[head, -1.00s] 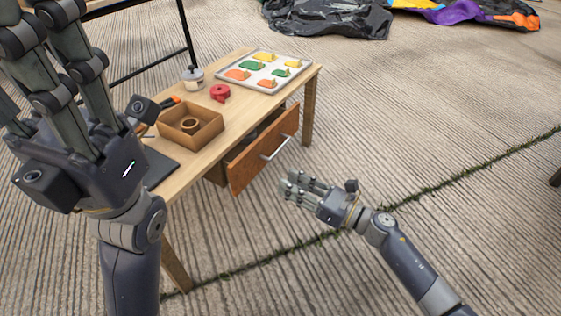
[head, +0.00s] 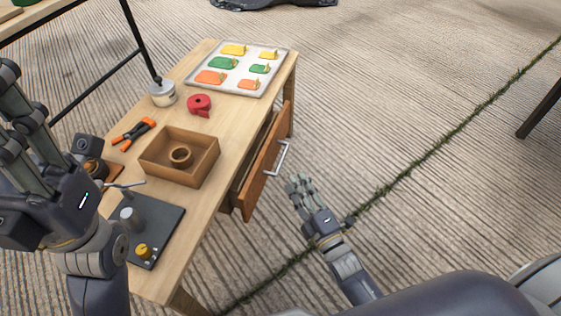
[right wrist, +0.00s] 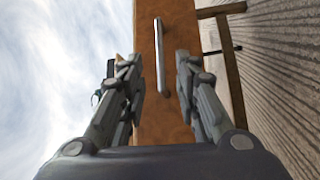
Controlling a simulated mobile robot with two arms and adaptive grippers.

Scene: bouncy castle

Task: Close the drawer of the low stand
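The low stand (head: 215,205) is a light wooden table with a drawer (head: 262,170) on its right side. The drawer has a reddish-brown front and a metal bar handle (head: 278,158), and it stands partly open. My right gripper (head: 301,182) is just right of the drawer front, near the handle and apart from it. In the right wrist view, the handle (right wrist: 159,60) and drawer front (right wrist: 178,45) lie ahead between the two spread, empty fingers (right wrist: 155,80). My left gripper (head: 20,125) is raised at the left edge, left of the stand; its fingertips are partly cut off.
On the stand are a tray with coloured pieces (head: 285,60), a red tape roll (head: 199,104), a white pot (head: 161,94), orange-handled pliers (head: 133,133), a brown box (head: 205,170) and a dark board (head: 165,225).

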